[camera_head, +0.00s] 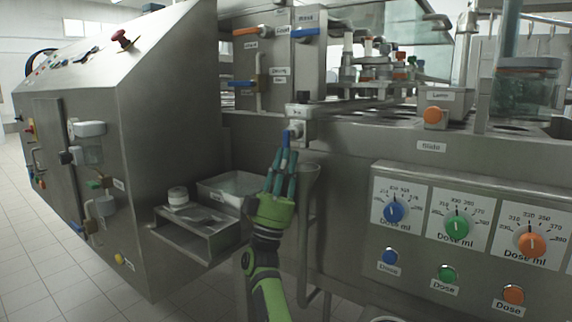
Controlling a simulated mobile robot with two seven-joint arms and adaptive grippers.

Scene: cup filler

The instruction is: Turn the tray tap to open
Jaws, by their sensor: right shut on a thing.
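My right gripper (285,158), with teal fingers on a green wrist, reaches up from the bottom middle. It is shut on a small blue handle (286,139) just below a grey valve block (299,112) on the machine's front edge. This looks like the tray tap; the fingers cover part of it, so its exact angle is hard to tell. My left gripper is not in view.
A dial panel (470,192) with blue, green and orange knobs is at the right. Orange and blue levers (305,32) sit above.

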